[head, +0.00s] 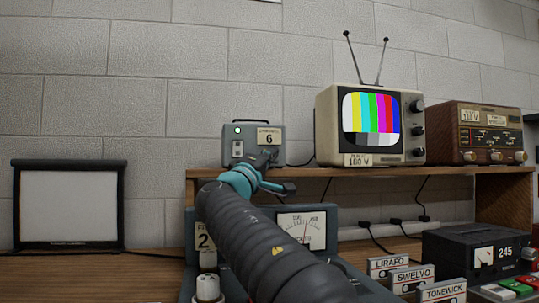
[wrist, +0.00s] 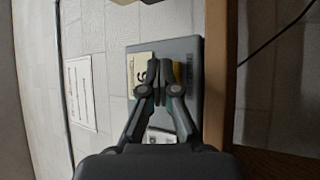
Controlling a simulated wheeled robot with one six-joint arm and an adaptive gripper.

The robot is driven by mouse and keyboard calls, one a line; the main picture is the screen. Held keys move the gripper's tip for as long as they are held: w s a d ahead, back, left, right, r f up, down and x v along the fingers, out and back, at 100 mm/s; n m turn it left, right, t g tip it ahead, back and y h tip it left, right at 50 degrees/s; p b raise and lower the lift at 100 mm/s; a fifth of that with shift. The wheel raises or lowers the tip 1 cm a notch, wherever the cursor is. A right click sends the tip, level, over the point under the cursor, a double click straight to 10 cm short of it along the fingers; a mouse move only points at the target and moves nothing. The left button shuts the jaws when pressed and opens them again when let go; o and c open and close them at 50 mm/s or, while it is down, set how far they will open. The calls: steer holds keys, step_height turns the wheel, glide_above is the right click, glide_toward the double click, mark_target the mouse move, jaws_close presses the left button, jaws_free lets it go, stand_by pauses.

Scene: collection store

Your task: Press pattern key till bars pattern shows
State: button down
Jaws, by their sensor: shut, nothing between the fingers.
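The television (head: 371,118) stands on the shelf in the head view, and its screen shows vertical colour bars above a strip of grey blocks. A small grey box (head: 236,150) with a lit green lamp, a white switch and a label reading 6 stands left of it. My gripper (head: 268,158) is in front of this box's right part and hides some of its face. In the wrist view my gripper (wrist: 157,97) is shut and empty before the grey box (wrist: 191,125). A yellow patch (wrist: 180,70) shows beside the fingers. I cannot tell whether the fingertips touch the box.
A brown radio (head: 490,132) stands right of the television. Below the shelf are a meter panel (head: 301,230), a black unit reading 245 (head: 470,255) and name plates (head: 413,278). A framed white screen (head: 69,205) stands at left.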

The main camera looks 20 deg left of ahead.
steer(key=shift+f, duration=0.1)
steer(key=shift+s+d+b, duration=0.45)
steer(key=shift+s+b, duration=0.3)
steer(key=shift+b, duration=0.05)
steer(key=shift+s+d+b, duration=0.45)
steer(key=shift+s+b, duration=0.2)
steer(key=shift+s, duration=0.05)
steer(key=shift+s+d+b, duration=0.4)
steer(key=shift+s+b, duration=0.3)
steer(key=shift+s+d+b, duration=0.45)
steer(key=shift+s+b, duration=0.2)
steer(key=shift+s, duration=0.05)
